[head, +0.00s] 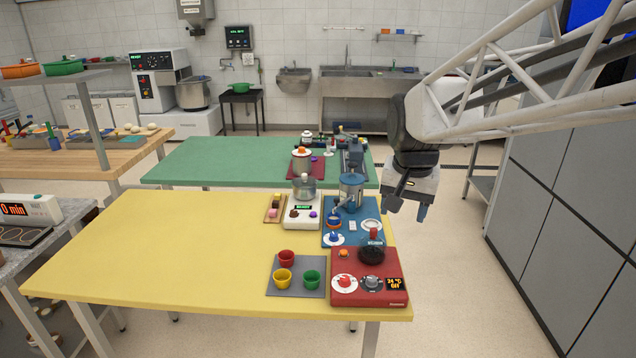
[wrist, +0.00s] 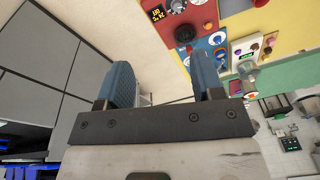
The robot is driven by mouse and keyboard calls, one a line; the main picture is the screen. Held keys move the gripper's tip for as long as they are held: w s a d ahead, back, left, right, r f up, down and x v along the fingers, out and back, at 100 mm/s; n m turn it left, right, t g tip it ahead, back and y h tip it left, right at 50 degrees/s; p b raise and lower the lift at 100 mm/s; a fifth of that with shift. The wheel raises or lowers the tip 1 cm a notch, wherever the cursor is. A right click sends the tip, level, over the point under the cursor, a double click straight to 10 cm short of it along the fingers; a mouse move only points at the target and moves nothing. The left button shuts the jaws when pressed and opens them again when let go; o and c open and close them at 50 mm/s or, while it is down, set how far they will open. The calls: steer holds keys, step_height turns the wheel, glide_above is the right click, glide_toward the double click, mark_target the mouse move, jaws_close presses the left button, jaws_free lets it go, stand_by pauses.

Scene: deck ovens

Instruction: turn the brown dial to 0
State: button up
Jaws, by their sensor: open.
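The small brown dial (head: 293,213) is on the front of a white appliance (head: 303,223) on the yellow table, left of a purple knob (head: 313,214). The dial's marks are too small to read. My gripper (head: 407,209) hangs right of the table, above the floor and well apart from the dial. In the wrist view my gripper (wrist: 163,75) is open and empty, with two blue fingers spread. The white appliance (wrist: 244,46) is at upper right there.
A red appliance (head: 345,295) with a dark round object on top is in front. Three cups stand on a grey mat (head: 283,262). The yellow table's left part is clear.

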steer(key=w+a+f+m, duration=0.1)
steer(key=w+a, duration=0.2)
steer(key=w, duration=0.4)
steer(key=w+a+m, duration=0.1)
steer(key=w+a, duration=0.1)
steer(key=w, duration=0.6)
steer(key=m+g, duration=0.2)
steer(key=m, duration=0.3)
glide_above(294, 211)
step_height(294, 211, down, 23)
steer(key=shift+w+a+r, duration=0.15)
steer(key=shift+r, duration=0.05)
steer(key=shift+f, duration=3.9)
steer(key=shift+c, duration=0.4)
steer(key=c, duration=0.8)
steer(key=shift+c, duration=0.2)
